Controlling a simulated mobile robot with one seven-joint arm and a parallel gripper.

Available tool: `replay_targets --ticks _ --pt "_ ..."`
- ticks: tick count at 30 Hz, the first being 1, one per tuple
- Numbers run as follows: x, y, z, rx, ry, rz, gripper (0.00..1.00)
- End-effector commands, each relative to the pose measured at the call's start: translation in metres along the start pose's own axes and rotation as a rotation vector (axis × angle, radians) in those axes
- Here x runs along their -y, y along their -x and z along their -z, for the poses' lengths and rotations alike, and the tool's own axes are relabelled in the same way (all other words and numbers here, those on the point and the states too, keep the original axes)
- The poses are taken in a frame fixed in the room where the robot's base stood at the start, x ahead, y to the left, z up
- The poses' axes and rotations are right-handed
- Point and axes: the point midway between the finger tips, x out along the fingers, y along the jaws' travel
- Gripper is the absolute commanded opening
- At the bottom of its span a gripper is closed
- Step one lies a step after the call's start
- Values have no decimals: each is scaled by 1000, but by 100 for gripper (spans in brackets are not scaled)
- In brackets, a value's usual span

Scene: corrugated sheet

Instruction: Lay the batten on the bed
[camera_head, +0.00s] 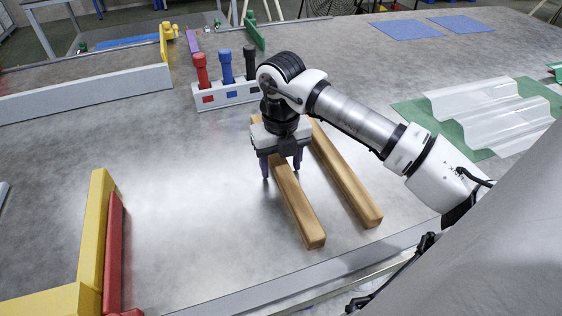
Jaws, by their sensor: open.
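Two long light-brown wooden battens lie side by side on the grey metal table. My gripper (281,168) points down over the left batten (301,208), with its purple fingers apart, one on each side of the batten as seen here. I cannot tell whether the fingers touch it. The gripper body hides part of the left batten's far portion. The right batten (350,185) lies clear of the fingers, its far end partly behind my arm. I cannot tell which surface is the bed; a green mat (408,112) at the right lies under a clear corrugated sheet (490,112).
A grey block with red, blue and black pegs (228,94) stands behind the gripper. A yellow corner piece (95,225) with a red bar (114,250) stands at the lower left. Blue mats (408,30) lie at the back right.

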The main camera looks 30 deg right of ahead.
Motion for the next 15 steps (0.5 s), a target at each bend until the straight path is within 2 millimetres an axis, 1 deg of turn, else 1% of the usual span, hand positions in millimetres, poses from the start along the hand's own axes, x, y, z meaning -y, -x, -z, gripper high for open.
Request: replay_targets --ticks 4,7,11,15 --pt "0 3 0 0 0 0 56" --pt "1 14 0 1 -1 3 56" --pt "0 40 -1 3 -1 3 56" --pt "0 73 -1 2 -2 3 56"
